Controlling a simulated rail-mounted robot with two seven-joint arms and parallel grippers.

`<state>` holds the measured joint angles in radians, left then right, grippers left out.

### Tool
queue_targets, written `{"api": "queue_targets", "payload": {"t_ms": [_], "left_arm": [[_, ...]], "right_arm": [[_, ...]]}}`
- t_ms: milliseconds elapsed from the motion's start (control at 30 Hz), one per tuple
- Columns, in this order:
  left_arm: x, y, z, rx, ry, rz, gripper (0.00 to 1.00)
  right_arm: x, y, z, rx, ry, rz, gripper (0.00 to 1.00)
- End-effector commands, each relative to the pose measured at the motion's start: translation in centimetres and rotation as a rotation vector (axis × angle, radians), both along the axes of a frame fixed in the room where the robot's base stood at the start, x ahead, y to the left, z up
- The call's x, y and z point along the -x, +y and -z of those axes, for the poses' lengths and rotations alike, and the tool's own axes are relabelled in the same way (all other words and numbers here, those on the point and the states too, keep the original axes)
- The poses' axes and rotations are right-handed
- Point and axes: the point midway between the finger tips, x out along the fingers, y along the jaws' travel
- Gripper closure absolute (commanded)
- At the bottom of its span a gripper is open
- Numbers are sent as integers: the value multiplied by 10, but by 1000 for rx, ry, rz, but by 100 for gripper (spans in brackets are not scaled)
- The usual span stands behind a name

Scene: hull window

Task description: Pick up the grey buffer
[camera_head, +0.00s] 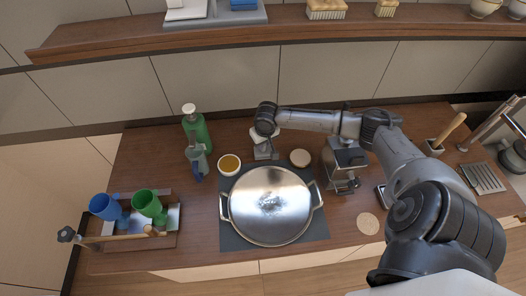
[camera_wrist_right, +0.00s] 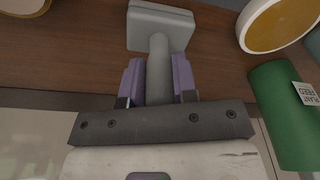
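The grey buffer (camera_wrist_right: 160,28) has a block-shaped base and a round upright handle in the right wrist view. In the head view its base (camera_head: 264,154) shows at the back of the counter, partly hidden by my right gripper (camera_head: 264,137). In the right wrist view my right gripper (camera_wrist_right: 159,82) has its two purple fingers on either side of the handle, with almost no gap, and looks shut on it. The base is over the wood; I cannot tell whether it touches. My left gripper is not in view.
A round steel pan (camera_head: 268,203) on a dark mat stands just in front. A bowl of amber content (camera_head: 229,165) and a green bottle (camera_head: 197,131) are left, a pale round piece (camera_head: 300,158) right. A grey machine (camera_head: 343,165) stands further right; a shelf (camera_head: 290,31) runs above.

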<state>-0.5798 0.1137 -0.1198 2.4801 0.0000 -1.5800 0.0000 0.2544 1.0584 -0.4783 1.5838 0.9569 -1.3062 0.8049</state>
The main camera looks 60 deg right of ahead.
Motion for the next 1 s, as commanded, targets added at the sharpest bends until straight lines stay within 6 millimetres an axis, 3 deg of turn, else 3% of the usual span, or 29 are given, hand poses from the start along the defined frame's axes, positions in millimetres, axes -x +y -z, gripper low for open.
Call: {"api": "queue_targets", "payload": {"t_ms": [267, 733, 1000], "left_arm": [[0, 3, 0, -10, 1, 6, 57], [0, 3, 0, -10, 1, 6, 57], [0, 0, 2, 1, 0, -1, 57]], "right_arm": [[0, 0, 0, 0, 0, 0, 100], [0, 0, -3, 1, -1, 0, 100], [-1, -1, -33, 1, -3, 1, 100]]}}
